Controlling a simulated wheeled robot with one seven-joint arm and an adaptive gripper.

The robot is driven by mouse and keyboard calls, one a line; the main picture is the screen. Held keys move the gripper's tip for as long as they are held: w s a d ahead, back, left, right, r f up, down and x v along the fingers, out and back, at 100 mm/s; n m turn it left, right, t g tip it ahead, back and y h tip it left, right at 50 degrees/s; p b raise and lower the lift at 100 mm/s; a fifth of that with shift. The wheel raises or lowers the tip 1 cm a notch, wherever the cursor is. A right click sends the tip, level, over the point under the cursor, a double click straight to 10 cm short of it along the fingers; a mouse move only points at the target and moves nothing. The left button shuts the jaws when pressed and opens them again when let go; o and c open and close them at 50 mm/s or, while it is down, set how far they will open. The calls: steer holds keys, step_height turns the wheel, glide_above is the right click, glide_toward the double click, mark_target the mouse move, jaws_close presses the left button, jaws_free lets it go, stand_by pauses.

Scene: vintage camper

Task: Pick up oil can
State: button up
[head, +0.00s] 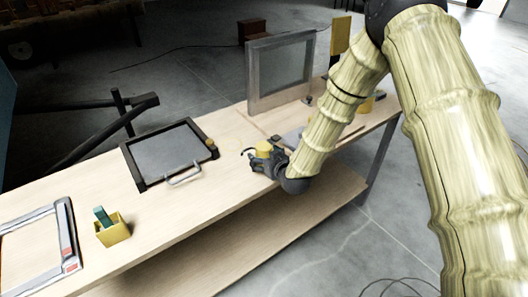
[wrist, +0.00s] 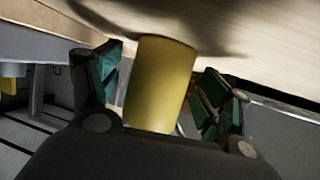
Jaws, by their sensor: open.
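A yellow cylinder, which I take to be the oil can (head: 263,148), stands on the wooden bench. My gripper (head: 260,160) is at the bench top, right at this can. In the wrist view the plain yellow side of the can (wrist: 160,75) fills the space between the two green-padded fingers of my gripper (wrist: 161,90). The fingers are open, one on each side, with gaps visible beside the can. The gripper's dark body hides the can's lower end in that view.
The bench (head: 225,195) also bears a dark-framed tray (head: 165,152) with a handle, a yellow box (head: 114,233) holding a green item, a metal frame (head: 66,240) and an upright framed panel (head: 281,72). Another yellow object (head: 367,104) is partly behind my arm.

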steer(key=shift+w+a+f, duration=0.2)
steer(key=shift+w, duration=0.25)
steer(key=shift+c, duration=0.2)
steer(key=c, duration=1.1)
steer(key=shift+c, duration=0.2)
steer(key=shift+r, duration=0.15)
